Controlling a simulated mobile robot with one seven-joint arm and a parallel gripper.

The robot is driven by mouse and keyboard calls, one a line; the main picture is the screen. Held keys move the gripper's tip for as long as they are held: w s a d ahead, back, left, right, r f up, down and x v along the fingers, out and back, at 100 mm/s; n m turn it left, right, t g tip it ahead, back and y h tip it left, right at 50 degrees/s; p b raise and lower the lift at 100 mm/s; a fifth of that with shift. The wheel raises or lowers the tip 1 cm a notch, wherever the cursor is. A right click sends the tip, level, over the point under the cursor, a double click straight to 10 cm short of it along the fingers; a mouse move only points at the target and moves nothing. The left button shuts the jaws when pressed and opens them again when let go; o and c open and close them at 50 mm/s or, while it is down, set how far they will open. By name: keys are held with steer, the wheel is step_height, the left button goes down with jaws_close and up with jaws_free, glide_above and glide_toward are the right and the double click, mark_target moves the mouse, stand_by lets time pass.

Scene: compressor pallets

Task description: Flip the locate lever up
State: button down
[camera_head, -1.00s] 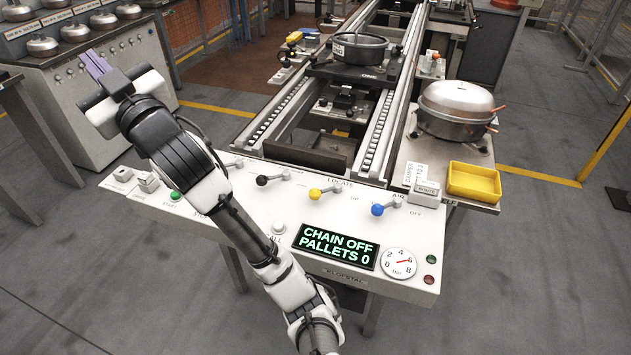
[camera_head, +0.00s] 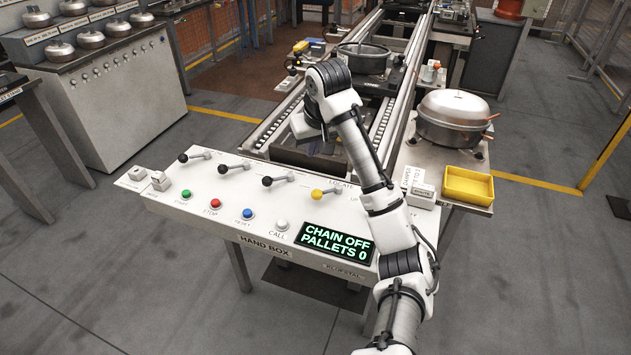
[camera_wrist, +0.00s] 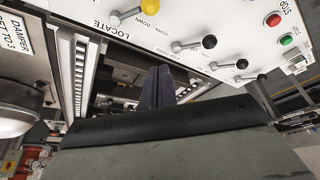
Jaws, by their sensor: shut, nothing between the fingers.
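The locate lever has a yellow knob (camera_head: 317,194) and sits on the white hand box panel, near the LOCATE print. Its knob points left, away from the UP print. In the wrist view the yellow knob (camera_wrist: 150,5) is at the top edge, by the DOWN print. My gripper (camera_wrist: 160,70) shows its dark fingers together and empty, above the conveyor side beyond the panel. They are apart from the lever. In the head view my wrist hides the fingertips, and my forearm covers the panel right of the lever.
Several black-knobbed levers (camera_head: 267,181) stand left of the yellow one. Coloured buttons (camera_head: 215,203) and a display (camera_head: 335,243) reading CHAIN OFF, PALLETS 0 lie nearer. A yellow tray (camera_head: 468,186) and a silver compressor (camera_head: 453,120) stand at right. The conveyor rails run behind the panel.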

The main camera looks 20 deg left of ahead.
steer(key=shift+f, duration=0.1)
steer(key=b+x, duration=0.1)
steer(key=x, duration=0.9)
steer(key=shift+b, duration=0.3)
steer(key=shift+s+d+f+p, duration=0.15)
steer(key=shift+s+d+p, duration=0.1)
steer(key=shift+s+d, duration=0.4)
steer(key=shift+s+d+f+p, duration=0.15)
steer(key=shift+s+d+p, duration=0.1)
steer(key=shift+s+d, duration=0.4)
steer(key=shift+s+a, duration=0.1)
steer(key=shift+s, duration=0.05)
